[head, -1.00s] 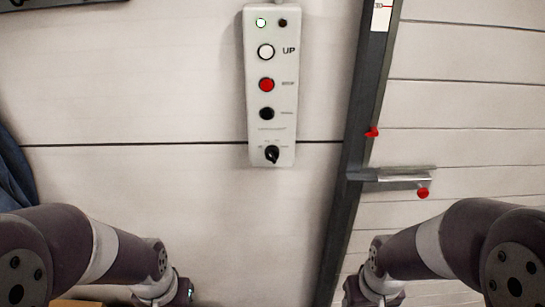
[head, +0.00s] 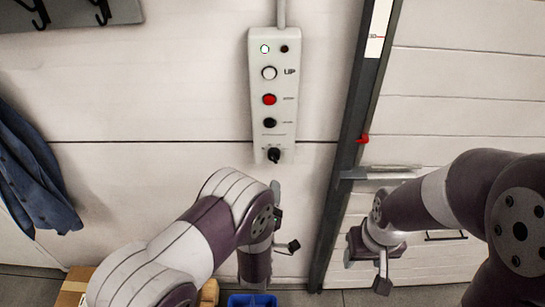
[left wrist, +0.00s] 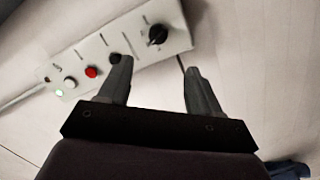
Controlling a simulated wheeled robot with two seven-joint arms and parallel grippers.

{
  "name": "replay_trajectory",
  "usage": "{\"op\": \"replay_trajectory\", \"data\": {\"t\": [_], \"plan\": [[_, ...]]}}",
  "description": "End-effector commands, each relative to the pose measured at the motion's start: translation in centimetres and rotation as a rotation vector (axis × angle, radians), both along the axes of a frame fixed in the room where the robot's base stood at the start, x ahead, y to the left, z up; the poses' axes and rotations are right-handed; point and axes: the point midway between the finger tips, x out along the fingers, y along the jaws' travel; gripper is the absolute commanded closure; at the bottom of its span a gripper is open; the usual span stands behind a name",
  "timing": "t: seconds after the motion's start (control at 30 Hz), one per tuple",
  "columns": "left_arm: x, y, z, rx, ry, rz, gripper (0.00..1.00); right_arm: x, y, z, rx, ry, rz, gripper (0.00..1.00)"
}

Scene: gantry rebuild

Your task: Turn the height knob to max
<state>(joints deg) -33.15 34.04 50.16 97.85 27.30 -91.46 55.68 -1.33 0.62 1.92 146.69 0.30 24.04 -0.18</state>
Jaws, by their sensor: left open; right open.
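The black height knob (head: 274,155) is at the bottom of a pale control box (head: 259,110) on the wall. In the left wrist view the knob (left wrist: 157,35) shows beyond the finger gap, with a light pointer mark on it. My left gripper (left wrist: 156,66) is open and empty, its fingers apart and short of the knob. In the head view my left gripper (head: 276,190) is just below the box, partly hidden by its own arm. My right gripper (head: 383,278) hangs low at the right, open, pointing down, away from the box.
Above the knob are a black button (head: 270,123), a red button (head: 269,99) and a white UP button (head: 269,73). A dark upright rail (head: 350,150) with a metal bracket (head: 385,173) stands to the right. A blue jacket (head: 30,165) hangs at the left.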

Motion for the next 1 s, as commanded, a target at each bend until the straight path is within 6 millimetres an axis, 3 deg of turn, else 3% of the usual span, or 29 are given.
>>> {"op": "replay_trajectory", "data": {"t": [0.17,0.4,0.6,0.8,1.0], "plan": [[1.9,-0.1,0.6,-0.030,-0.007,0.002,0.36,0.0,0.0,1.0,0.000,0.000,0.000,0.45],[7.5,-0.7,0.7,-0.027,-0.005,0.001,0.36,0.0,0.0,3.2,0.000,-0.001,0.000,0.45],[11.1,-1.1,0.5,-0.026,-0.005,-0.001,0.36,0.0,0.0,4.3,0.000,-0.001,0.000,0.45],[12.5,-1.3,0.3,-0.024,-0.003,0.000,0.36,0.0,0.0,4.5,0.000,0.000,0.000,0.45],[12.6,-1.3,0.2,-0.025,-0.004,-0.001,0.36,0.0,0.0,4.5,0.000,-0.001,0.000,0.45]]}}
